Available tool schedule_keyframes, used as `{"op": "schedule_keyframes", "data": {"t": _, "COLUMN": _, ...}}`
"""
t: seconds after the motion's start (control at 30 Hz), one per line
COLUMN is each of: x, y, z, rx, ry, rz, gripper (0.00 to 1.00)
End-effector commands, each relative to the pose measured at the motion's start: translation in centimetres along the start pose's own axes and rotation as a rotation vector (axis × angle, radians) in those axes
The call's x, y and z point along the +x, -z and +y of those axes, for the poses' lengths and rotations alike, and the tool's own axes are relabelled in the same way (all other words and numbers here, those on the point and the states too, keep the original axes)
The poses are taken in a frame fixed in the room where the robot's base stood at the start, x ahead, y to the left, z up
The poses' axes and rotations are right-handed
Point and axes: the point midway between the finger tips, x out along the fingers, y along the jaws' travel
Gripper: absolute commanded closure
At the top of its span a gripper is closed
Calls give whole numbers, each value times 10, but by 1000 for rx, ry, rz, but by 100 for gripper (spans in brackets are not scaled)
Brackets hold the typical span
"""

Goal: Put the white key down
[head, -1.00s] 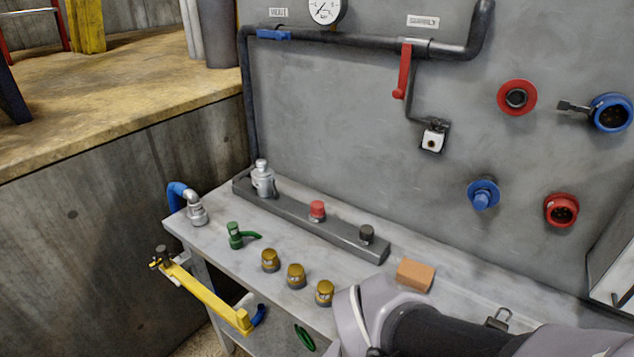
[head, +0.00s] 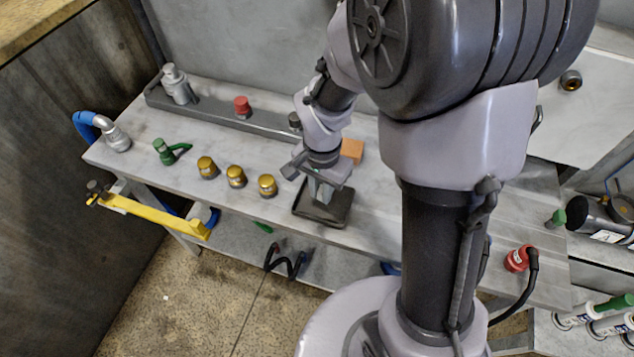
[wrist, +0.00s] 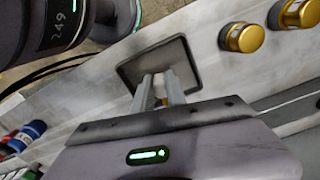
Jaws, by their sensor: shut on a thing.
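My gripper (head: 322,194) points down over a dark square tray (head: 338,214) on the grey workbench. In the wrist view the two fingertips of my gripper (wrist: 162,76) are close together in front of the same tray (wrist: 183,52). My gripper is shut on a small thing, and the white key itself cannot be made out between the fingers. The fingers overlap the tray's middle in both views; whether the tips touch its floor I cannot tell.
Several brass caps (head: 236,177) stand left of the tray, with a green valve fitting (head: 168,151) beyond them. An orange block (head: 352,151) lies behind my gripper. A red plug (head: 518,258) with a black cable is at the right. Bare bench surrounds the tray.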

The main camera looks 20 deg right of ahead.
Motion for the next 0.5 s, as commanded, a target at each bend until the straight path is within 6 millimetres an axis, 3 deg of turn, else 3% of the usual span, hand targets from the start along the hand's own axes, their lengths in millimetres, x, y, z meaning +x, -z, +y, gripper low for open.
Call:
{"op": "schedule_keyframes", "data": {"t": 0.03, "x": 19, "y": -2, "z": 2, "rx": -2, "ry": -5, "rz": -4, "gripper": 100}}
{"op": "schedule_keyframes", "data": {"t": 0.1, "x": 33, "y": -2, "z": 2, "rx": -3, "ry": -5, "rz": -4, "gripper": 100}}
{"op": "schedule_keyframes", "data": {"t": 0.47, "x": 35, "y": -2, "z": 1, "rx": -2, "ry": -3, "rz": -2, "gripper": 100}}
{"op": "schedule_keyframes", "data": {"t": 0.5, "x": 34, "y": -2, "z": 2, "rx": -2, "ry": -3, "rz": -2, "gripper": 75}}
